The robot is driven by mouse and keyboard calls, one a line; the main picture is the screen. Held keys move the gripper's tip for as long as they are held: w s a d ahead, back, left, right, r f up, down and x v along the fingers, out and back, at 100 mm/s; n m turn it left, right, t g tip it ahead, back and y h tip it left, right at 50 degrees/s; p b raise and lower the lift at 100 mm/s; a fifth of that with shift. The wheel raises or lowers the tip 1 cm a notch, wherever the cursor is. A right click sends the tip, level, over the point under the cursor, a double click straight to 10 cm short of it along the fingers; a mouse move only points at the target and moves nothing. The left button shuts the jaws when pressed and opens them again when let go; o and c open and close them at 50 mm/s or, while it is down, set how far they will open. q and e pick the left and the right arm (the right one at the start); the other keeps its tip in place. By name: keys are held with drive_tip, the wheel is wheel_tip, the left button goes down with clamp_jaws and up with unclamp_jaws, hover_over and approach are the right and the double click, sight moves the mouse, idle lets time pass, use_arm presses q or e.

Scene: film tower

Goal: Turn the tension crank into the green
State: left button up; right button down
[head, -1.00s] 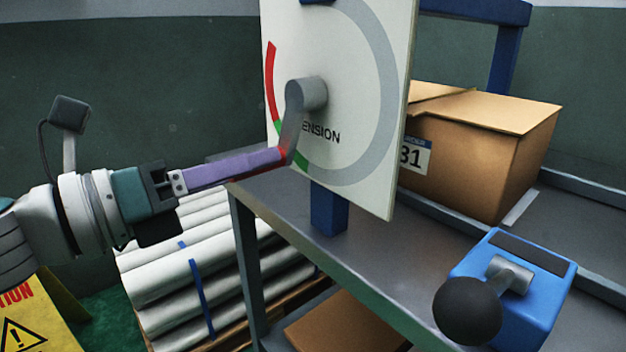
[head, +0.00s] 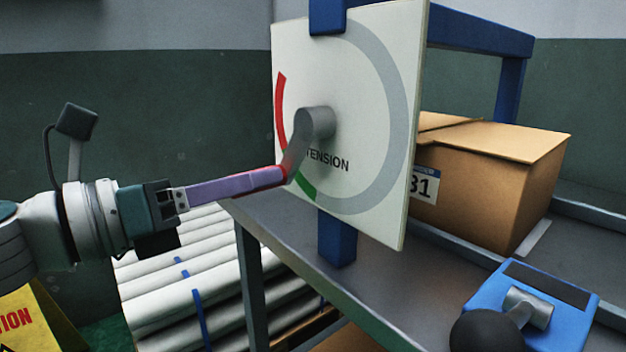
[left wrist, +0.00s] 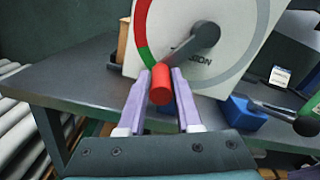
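The tension crank has a grey arm (head: 297,158) on a hub (head: 317,123) in front of a white dial plate (head: 375,215) marked TENSION. The dial's arc is red at left, with a short green part (head: 308,190) at lower left and grey beyond. The arm points down-left, its end overlapping the upper end of the green in the head view. My left gripper (head: 283,177) has its purple fingers either side of the red crank handle (left wrist: 162,85), seemingly closed against it. In the left wrist view green shows just left of the handle. My right gripper is not in view.
The dial stands on a blue post (head: 337,240) on a grey bench (head: 290,228). A cardboard box (head: 490,180) is behind it. A blue box (head: 560,320) with a black knob (head: 487,332) is at right. White rolls (head: 190,290) lie at left below, near a yellow caution sign (head: 30,320).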

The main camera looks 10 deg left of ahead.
use_arm(q)
drive_tip(key=o, duration=0.4)
drive_tip(key=shift+c, duration=0.2)
drive_tip(key=b+v, duration=0.1)
drive_tip(key=v, duration=0.9)
